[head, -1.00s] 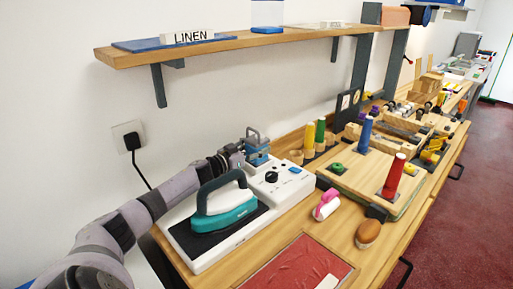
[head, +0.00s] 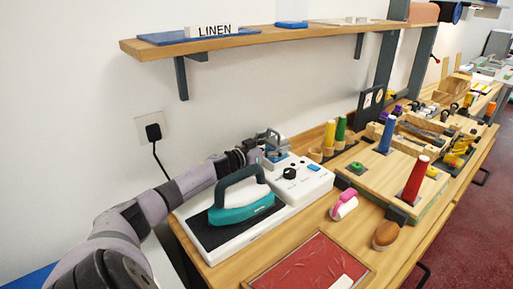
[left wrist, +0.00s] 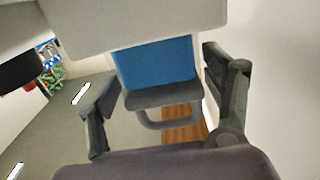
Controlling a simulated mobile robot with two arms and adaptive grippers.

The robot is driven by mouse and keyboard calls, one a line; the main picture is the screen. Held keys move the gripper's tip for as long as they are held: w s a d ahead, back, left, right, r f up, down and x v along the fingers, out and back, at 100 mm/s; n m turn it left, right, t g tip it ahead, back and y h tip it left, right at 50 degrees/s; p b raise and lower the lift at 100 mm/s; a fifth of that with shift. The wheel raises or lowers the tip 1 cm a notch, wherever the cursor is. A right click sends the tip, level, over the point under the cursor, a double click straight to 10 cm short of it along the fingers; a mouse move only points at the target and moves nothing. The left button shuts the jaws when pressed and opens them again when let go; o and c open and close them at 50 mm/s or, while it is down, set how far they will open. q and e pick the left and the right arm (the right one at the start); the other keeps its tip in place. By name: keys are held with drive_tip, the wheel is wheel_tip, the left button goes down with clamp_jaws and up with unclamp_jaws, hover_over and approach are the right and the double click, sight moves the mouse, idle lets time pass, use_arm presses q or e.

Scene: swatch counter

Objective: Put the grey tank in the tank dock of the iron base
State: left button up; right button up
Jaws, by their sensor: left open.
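The tank, with a blue body (left wrist: 155,62) and a grey cap with a grey loop handle (left wrist: 165,120), is close ahead in the left wrist view. In the head view the tank (head: 277,156) is small, at the back end of the white iron base (head: 262,233), partly hidden by my gripper. It looks upright there; I cannot tell how it sits in the dock. My left gripper (left wrist: 165,112) is open, with one finger either side of the cap and handle. In the head view the left gripper (head: 268,144) is at the tank's top. My right gripper is not in view.
A teal iron (head: 243,205) rests on the base's black plate. A wall shelf (head: 260,38) runs above and behind. A wooden board with coloured cones (head: 385,185), a pink roller (head: 343,205) and a brown brush (head: 386,235) lie to the right. A red panel (head: 310,265) is in front.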

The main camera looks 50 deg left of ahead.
use_arm(q)
drive_tip(key=s+a, duration=0.1)
drive_tip(key=s, duration=1)
drive_tip(key=shift+s+r, duration=0.25)
drive_tip(key=shift+a, duration=0.1)
